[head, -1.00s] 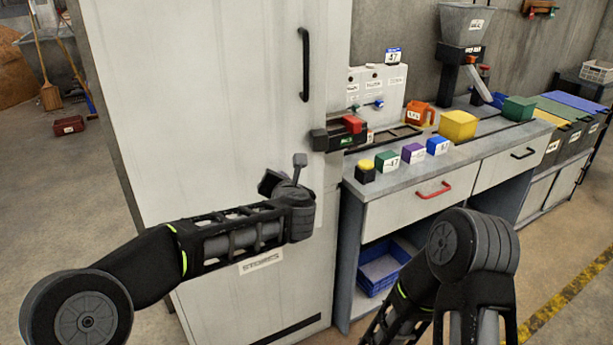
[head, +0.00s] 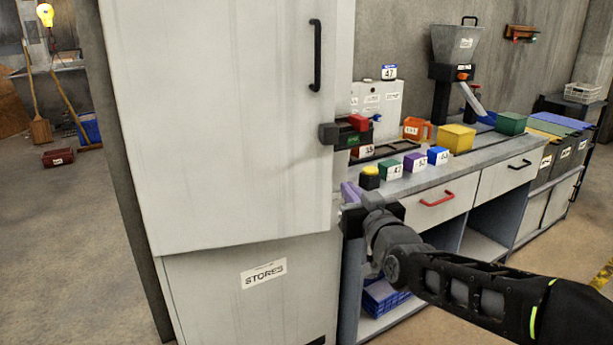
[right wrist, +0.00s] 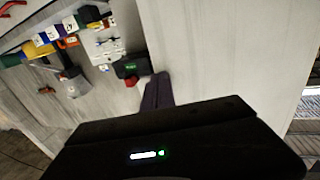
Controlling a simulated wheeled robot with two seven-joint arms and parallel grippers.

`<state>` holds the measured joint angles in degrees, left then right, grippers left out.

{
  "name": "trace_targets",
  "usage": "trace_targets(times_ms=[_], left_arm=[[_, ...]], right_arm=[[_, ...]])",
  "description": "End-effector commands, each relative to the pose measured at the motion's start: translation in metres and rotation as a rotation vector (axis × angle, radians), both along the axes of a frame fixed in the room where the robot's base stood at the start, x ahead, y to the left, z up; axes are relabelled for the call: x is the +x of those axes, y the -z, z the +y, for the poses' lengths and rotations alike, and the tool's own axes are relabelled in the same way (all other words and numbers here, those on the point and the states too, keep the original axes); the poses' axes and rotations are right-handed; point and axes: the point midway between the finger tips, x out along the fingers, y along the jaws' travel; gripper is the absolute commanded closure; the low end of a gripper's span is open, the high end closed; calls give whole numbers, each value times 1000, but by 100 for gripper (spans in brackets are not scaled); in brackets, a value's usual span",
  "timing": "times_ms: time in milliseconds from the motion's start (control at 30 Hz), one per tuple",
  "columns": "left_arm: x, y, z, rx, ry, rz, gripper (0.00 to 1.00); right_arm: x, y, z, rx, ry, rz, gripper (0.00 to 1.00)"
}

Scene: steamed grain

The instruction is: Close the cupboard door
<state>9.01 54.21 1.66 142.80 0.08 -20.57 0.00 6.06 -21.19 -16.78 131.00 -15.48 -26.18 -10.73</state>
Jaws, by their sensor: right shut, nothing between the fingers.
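The cupboard (head: 320,285) is tall and pale grey, left of centre in the head view. Its upper door (head: 225,130) has a black vertical handle (head: 315,55) near the right edge. The door's lower edge lies just above the STORES label (head: 263,273). I cannot tell surely whether a gap remains behind the door. My right gripper (head: 350,193) is shut and empty, low beside the cupboard's right edge and in front of the counter. In the right wrist view its dark fingers (right wrist: 157,91) are beside a pale panel. My left gripper is out of view.
The counter (head: 425,180) stands right of the cupboard. It carries several small coloured boxes, an orange jug (head: 416,128), a yellow box (head: 457,137) and a hopper (head: 456,50). A blue crate (head: 383,298) is underneath.

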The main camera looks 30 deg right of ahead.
Motion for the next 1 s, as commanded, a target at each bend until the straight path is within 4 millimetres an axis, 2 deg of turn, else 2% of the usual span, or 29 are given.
trace_targets(times_ms=[367,567,767,1000], left_arm=[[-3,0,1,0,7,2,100],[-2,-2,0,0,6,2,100],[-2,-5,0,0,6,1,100],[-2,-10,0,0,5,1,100]], right_arm=[[0,-2,-1,-2,2,-4,100],[13,-2,-5,-2,1,-2,100],[44,-2,-13,-3,-1,0,100],[91,-2,-27,-4,1,0,100]])
